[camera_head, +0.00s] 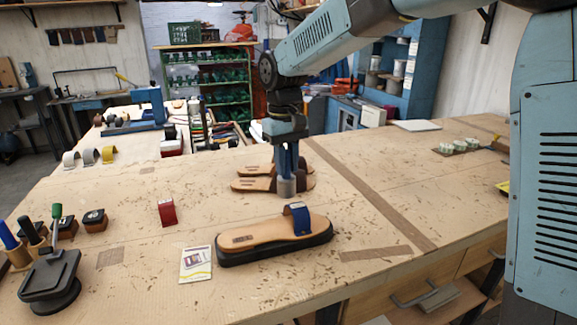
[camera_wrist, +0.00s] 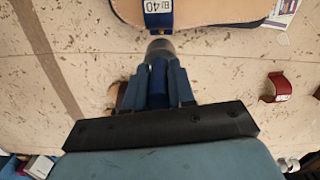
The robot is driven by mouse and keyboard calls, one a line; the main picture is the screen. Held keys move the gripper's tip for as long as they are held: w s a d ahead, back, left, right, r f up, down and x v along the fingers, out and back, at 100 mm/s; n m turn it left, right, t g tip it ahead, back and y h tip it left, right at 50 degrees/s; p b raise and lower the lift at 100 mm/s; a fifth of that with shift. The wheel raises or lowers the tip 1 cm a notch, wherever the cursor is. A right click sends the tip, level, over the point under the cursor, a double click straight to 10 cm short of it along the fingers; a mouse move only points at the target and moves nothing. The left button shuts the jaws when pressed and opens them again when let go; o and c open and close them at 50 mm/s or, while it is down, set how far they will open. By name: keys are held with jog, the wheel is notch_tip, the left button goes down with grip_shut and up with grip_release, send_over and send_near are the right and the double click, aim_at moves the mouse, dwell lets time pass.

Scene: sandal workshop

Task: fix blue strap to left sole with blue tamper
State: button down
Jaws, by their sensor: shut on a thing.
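A tan sole with a thick black outsole (camera_head: 262,238) lies near the front of the bench. My gripper (camera_head: 288,160) is shut on the blue tamper, whose grey head (camera_head: 287,187) points down behind the sole. In the wrist view the tamper's blue handle (camera_wrist: 157,85) is between my fingers, its head close beside the strap in the picture. I cannot tell whether they touch.
Another pair of tan soles (camera_head: 248,184) lies just behind the tamper. A red strap (camera_head: 167,212) and a printed card (camera_head: 196,264) stand and lie left of the sole. A black stand (camera_head: 50,280) and handled tools (camera_head: 30,232) occupy the left.

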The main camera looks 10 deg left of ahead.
aim_at(287, 151)
jog(key=shift+r, duration=2.65)
